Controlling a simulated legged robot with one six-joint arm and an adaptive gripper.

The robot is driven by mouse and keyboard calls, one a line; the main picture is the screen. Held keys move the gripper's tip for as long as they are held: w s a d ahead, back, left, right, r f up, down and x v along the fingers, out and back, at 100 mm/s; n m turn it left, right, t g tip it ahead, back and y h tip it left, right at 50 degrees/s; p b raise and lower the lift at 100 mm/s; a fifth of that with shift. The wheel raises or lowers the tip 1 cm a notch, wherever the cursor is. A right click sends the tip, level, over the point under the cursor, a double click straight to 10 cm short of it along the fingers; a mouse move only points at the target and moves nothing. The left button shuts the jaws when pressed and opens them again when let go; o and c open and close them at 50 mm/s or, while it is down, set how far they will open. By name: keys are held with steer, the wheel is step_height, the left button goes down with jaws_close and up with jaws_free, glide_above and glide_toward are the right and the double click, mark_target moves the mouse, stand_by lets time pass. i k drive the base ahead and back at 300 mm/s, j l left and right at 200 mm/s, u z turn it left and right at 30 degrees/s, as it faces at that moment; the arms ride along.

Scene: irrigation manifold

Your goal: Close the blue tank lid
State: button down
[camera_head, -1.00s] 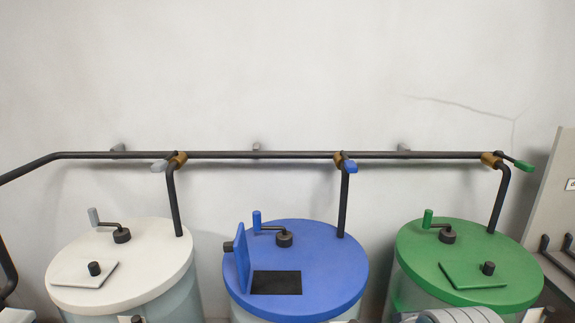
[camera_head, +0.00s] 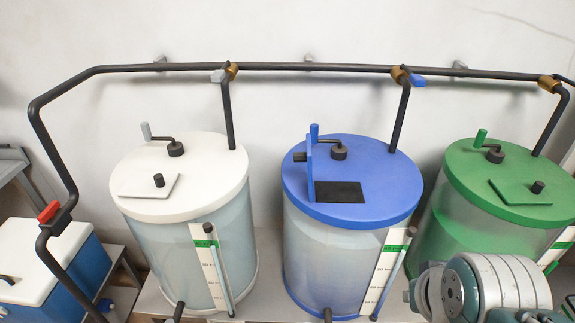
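The blue tank (camera_head: 345,250) stands in the middle, between a white and a green one. Its round blue top (camera_head: 375,180) has a dark square opening (camera_head: 340,192). The blue tank lid (camera_head: 310,170) stands upright at the left edge of that opening, so it is open. A dark knob (camera_head: 299,157) sticks out from the lid's left face. A blue-handled crank (camera_head: 315,134) sits behind the lid. A grey-green part of my arm shows at the lower right; my gripper's fingers are not in view.
The white tank (camera_head: 180,180) and green tank (camera_head: 510,180) have their square lids lying flat. A dark pipe (camera_head: 300,67) with colored valve handles runs behind and above the tanks. A blue cooler box (camera_head: 50,265) with a white top stands at the lower left.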

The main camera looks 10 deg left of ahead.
mark_target(297, 156)
steer(key=k+j+z, duration=0.1)
steer(key=j, duration=0.4)
steer(key=k+j+z, duration=0.15)
steer(key=j, duration=0.35)
steer(key=j+z, duration=0.1)
steer(key=j, duration=0.35)
